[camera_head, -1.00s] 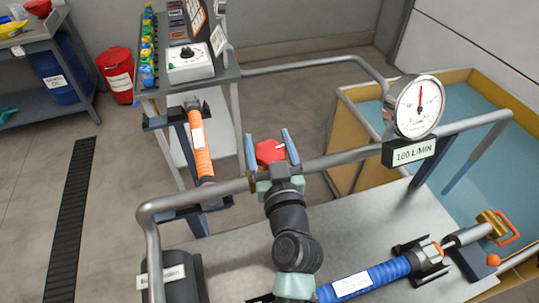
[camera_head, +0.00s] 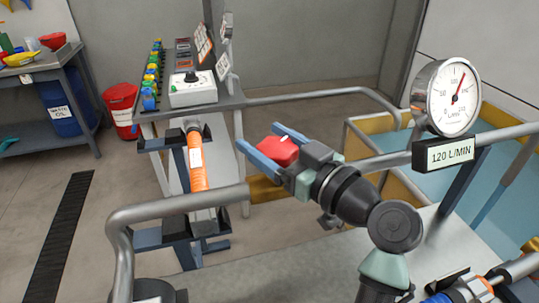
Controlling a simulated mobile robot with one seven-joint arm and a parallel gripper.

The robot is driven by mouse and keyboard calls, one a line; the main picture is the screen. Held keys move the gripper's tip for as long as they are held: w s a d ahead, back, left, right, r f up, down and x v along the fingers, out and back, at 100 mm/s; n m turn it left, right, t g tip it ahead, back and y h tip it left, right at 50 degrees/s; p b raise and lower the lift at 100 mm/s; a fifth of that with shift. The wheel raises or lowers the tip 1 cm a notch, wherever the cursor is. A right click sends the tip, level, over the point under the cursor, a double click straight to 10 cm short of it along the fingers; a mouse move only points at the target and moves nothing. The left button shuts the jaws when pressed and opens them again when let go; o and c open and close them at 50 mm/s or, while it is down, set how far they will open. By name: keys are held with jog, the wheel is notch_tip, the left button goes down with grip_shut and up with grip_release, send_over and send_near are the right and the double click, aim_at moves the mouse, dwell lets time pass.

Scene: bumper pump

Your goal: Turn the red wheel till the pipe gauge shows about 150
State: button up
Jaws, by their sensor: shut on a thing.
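The red wheel (camera_head: 281,152) sits at the pipe in the middle of the head view, partly hidden by my gripper. My gripper (camera_head: 262,137) has its two blue fingers on either side of the wheel and is shut on it, pointing up and to the left. The round pipe gauge (camera_head: 446,98) has a white dial and a red needle tilted right of upright. The display (camera_head: 449,154) below it reads 120 L/MIN.
Grey pipe (camera_head: 160,212) runs on both sides of the wheel. A yellow-edged tank (camera_head: 365,129) of blue liquid is at the right.

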jog(key=shift+s+n+g+y+b, duration=0.1)
jog(key=shift+n+g+y+b, duration=0.4)
jog(key=shift+g+y, duration=0.1)
jog(key=shift+a, duration=0.1)
jog(key=o, duration=1.2)
jog(key=v, duration=1.3)
jog(key=shift+b, duration=0.4)
